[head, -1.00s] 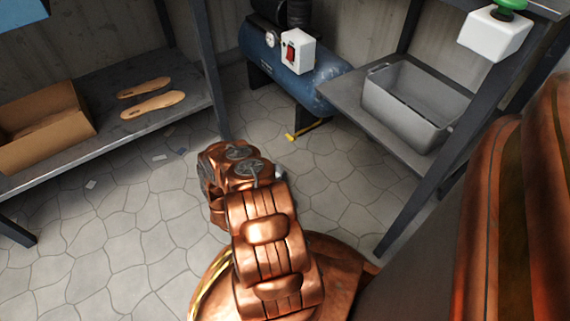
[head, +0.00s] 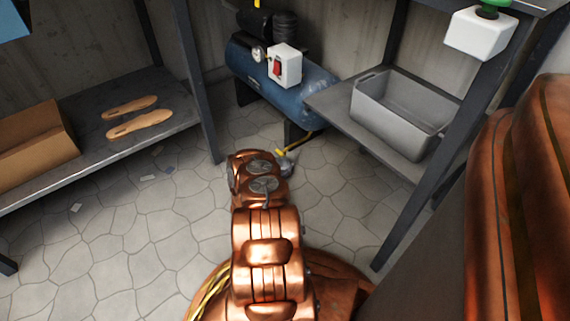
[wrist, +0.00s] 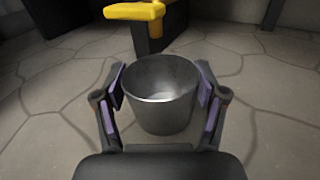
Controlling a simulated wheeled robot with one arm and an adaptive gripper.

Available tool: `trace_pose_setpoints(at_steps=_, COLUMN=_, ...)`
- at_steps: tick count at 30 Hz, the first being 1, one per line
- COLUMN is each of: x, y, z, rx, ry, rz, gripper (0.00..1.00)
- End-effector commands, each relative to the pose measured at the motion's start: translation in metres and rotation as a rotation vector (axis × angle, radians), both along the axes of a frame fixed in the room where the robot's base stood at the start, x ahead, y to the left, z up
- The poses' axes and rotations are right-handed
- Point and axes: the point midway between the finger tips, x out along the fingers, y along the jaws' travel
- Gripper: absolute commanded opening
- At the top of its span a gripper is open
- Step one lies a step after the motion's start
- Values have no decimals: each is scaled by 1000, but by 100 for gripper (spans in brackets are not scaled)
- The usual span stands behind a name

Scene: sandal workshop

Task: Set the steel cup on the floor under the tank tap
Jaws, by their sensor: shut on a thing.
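The steel cup (wrist: 160,103) is a plain grey, open-topped cup, upright between the purple-padded fingers of my gripper (wrist: 161,90), which is shut on it. It looks empty. The yellow tank tap (wrist: 136,12) is just beyond the cup's far rim in the wrist view, ahead and slightly left, not over the opening. In the head view the tap (head: 281,152) shows low below the blue tank (head: 285,85), with a small grey part of the cup (head: 286,167) beside it. My arm hides most of the gripper there. I cannot tell whether the cup's base touches the floor.
A low shelf with two tan soles (head: 140,123) and a cardboard box (head: 35,150) stands left. A shelf with a grey tub (head: 400,115) stands right, its dark leg (head: 400,225) near my arm. Stone floor (head: 130,235) is mostly clear between them.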

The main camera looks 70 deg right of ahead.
Motion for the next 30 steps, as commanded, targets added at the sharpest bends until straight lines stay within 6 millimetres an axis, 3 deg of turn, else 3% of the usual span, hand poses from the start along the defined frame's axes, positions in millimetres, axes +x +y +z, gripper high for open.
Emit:
trace_pose_setpoints(at_steps=9, x=-1, y=-40, z=-2, rx=-4, ry=-3, rz=-2, gripper=31)
trace_pose_setpoints(at_steps=12, x=-1, y=-37, z=-16, rx=1, ry=0, rz=0, gripper=31)
trace_pose_setpoints(at_steps=24, x=0, y=-37, z=-17, rx=0, ry=0, rz=1, gripper=31)
trace_pose_setpoints(at_steps=25, x=0, y=-37, z=-17, rx=0, ry=0, rz=1, gripper=73)
trace_pose_setpoints(at_steps=30, x=0, y=-37, z=-17, rx=0, ry=-1, rz=1, gripper=90)
